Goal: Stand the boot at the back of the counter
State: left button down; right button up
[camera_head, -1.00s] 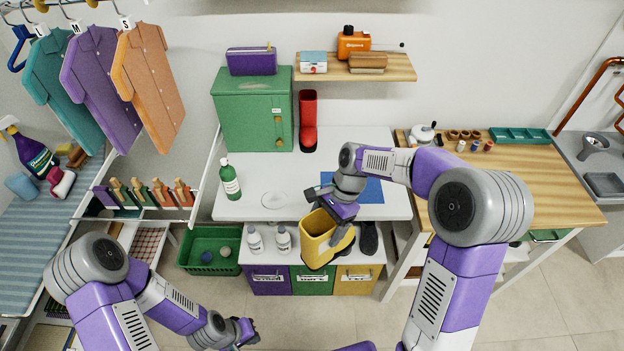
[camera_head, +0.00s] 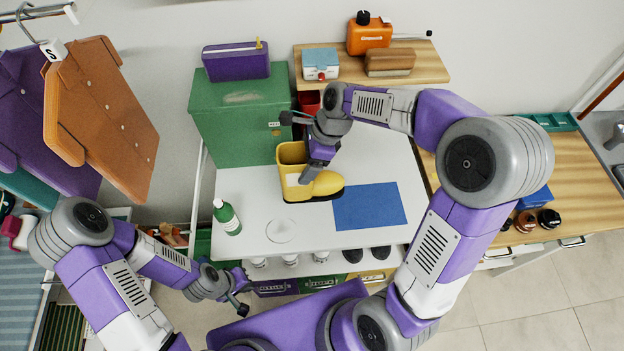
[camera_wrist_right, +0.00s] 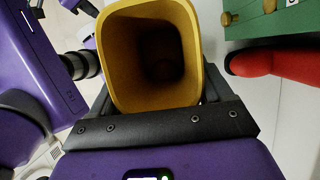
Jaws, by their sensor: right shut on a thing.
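The yellow boot (camera_head: 325,185) is upright over the white counter (camera_head: 370,165), toe to the right in the head view. Its open top (camera_wrist_right: 150,55) faces the right wrist camera. I cannot tell whether its sole touches the counter. My right gripper (camera_head: 308,176) is shut on the boot's upper part. A red boot (camera_head: 308,101) stands behind, at the back of the counter, mostly hidden by my right arm; it also shows in the right wrist view (camera_wrist_right: 285,63). My left gripper (camera_head: 243,290) is low in front of the counter, away from the boot; its jaw opening is unclear.
A green cabinet (camera_head: 238,117) stands at the back left of the counter. A green bottle (camera_head: 227,217) and a clear round dish (camera_head: 281,231) are near the front left. A blue mat (camera_head: 369,206) lies to the right. A wooden shelf (camera_head: 428,66) hangs above the back.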

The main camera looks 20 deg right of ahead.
jog(key=shift+w+f, duration=0.1)
jog(key=shift+w, duration=0.15)
jog(key=f, duration=0.3)
jog(key=f+b, duration=0.1)
jog(key=f, duration=0.1)
jog(key=shift+s+f, duration=0.15)
jog(key=shift+s, duration=0.2)
jog(key=shift+w+f+b, duration=0.1)
jog(key=shift+f+b, duration=0.4)
jog(key=shift+f, duration=1.55)
jog(key=shift+f, duration=0.15)
jog(key=o, duration=1.6)
jog(key=shift+c, duration=0.2)
